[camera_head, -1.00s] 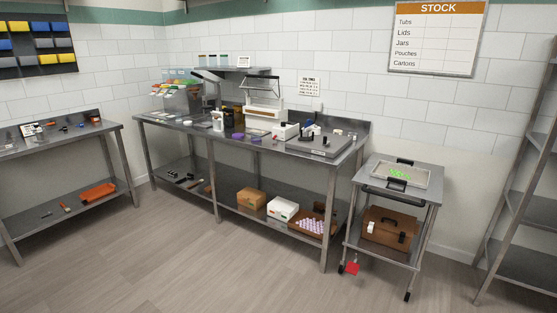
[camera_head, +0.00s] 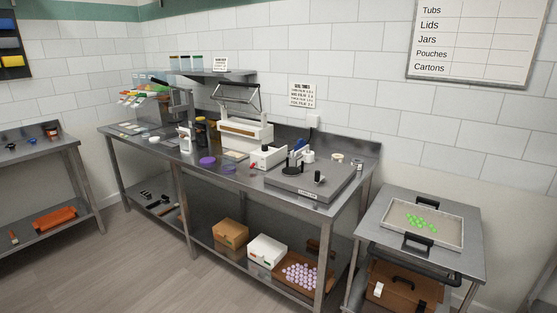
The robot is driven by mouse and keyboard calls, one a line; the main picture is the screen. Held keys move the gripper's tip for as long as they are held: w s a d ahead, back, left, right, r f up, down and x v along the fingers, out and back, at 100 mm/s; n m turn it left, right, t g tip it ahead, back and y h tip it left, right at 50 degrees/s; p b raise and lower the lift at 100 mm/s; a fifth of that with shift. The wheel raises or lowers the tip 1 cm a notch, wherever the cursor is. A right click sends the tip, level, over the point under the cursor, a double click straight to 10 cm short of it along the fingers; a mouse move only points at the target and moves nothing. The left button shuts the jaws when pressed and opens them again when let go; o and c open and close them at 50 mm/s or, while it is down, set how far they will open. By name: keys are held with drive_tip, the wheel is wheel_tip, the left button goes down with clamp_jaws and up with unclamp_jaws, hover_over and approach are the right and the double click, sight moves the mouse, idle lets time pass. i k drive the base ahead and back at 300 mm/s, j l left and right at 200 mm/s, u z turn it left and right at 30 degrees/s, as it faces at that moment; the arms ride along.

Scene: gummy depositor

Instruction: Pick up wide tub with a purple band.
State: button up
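No tub with a clear purple band can be made out at this size. A small round purple thing (camera_head: 207,161) lies on the long steel workbench (camera_head: 135,147), left of its middle. Whether it is a tub, a lid or something else I cannot tell. A flatter dark violet piece (camera_head: 229,169) is just to its right. Several small clear containers (camera_head: 185,62) stand on the raised shelf at the back; their bands are too small to tell. My gripper is not in view.
A white sealer-like machine (camera_head: 245,132) and a steel plate device (camera_head: 310,180) take up the bench's right half. A steel cart (camera_head: 465,235) with a tray (camera_head: 455,237) of green pieces stands at right. Boxes (camera_head: 267,250) sit on the lower shelf. Floor (camera_head: 110,265) is clear at front left.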

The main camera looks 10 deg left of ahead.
sight(228, 161)
drive_tip(key=i+j+u, duration=0.1)
drive_tip(key=i+u, duration=0.65)
drive_tip(key=i+l+u, duration=0.1)
drive_tip(key=u, duration=0.25)
drive_tip(key=i+j+u, duration=0.15)
drive_tip(key=i, duration=0.3)
drive_tip(key=i+u, duration=0.1)
drive_tip(key=i, duration=0.3)
drive_tip(key=i+j+z, duration=0.9)
drive_tip(key=j+z, duration=0.35)
drive_tip(key=j, duration=0.15)
drive_tip(key=i+j+z, duration=0.1)
drive_tip(key=j, duration=0.2)
drive_tip(key=i+j+z, duration=0.1)
drive_tip(key=j, duration=0.15)
drive_tip(key=i+j+z, duration=0.1)
drive_tip(key=j, duration=0.2)
